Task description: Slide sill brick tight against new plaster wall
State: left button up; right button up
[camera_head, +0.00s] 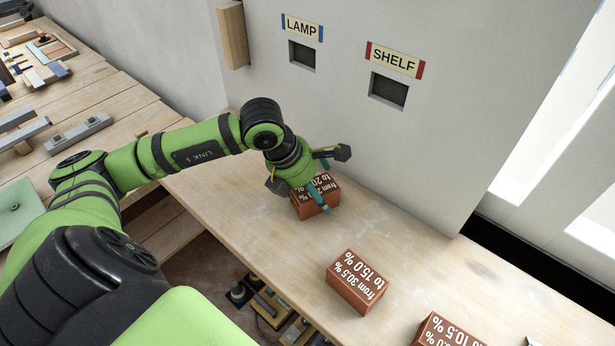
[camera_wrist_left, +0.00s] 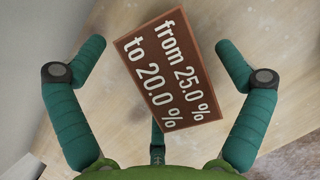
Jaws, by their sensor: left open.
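A red-brown brick (camera_head: 303,209) with white lettering lies on the pale wooden board near the foot of the plaster wall (camera_head: 350,130). In the left wrist view the brick (camera_wrist_left: 165,70) reads "from 25.0 % to 20.0 %" and sits turned at an angle. My left gripper (camera_head: 318,196) is above and around the brick, partly hiding it in the head view. Its teal fingers are open on both sides of the brick, with gaps showing in the wrist view; a third finger is below it. My right gripper is not in view.
Another lettered brick (camera_head: 357,282) lies on the board (camera_head: 250,205) nearer the front, and a third (camera_head: 442,332) is cut by the bottom edge. The wall carries LAMP (camera_head: 302,28) and SHELF (camera_head: 394,61) signs over recesses. A workbench with tools stands left.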

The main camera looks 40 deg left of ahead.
pick_arm(q)
jog(key=shift+c, duration=0.4)
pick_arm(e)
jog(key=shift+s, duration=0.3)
pick_arm(q)
jog(key=c, duration=1.3)
jog(key=shift+o, duration=0.2)
jog(key=shift+d+f+m+h+b, duration=0.15)
jog(key=shift+m+h+b, duration=0.15)
jog(key=shift+m+b, duration=0.45)
jog(key=m+g+h+b, duration=0.1)
jog(key=m, duration=0.3)
jog(key=shift+w+d, duration=0.1)
jog(key=shift+w, duration=0.05)
jog(key=m+g, duration=0.1)
jog(key=m, duration=0.1)
jog(key=m+b, duration=0.1)
jog(key=shift+w+d+m+g+h, duration=0.1)
jog(key=shift+d+m+g+h, duration=0.05)
jog(key=shift+m+g+h, duration=0.25)
jog(key=m+g, duration=0.1)
jog(key=m, duration=0.1)
jog(key=m+b, duration=0.1)
jog(key=m, duration=0.1)
jog(key=shift+d+g, duration=0.2)
jog(key=shift+g, duration=0.2)
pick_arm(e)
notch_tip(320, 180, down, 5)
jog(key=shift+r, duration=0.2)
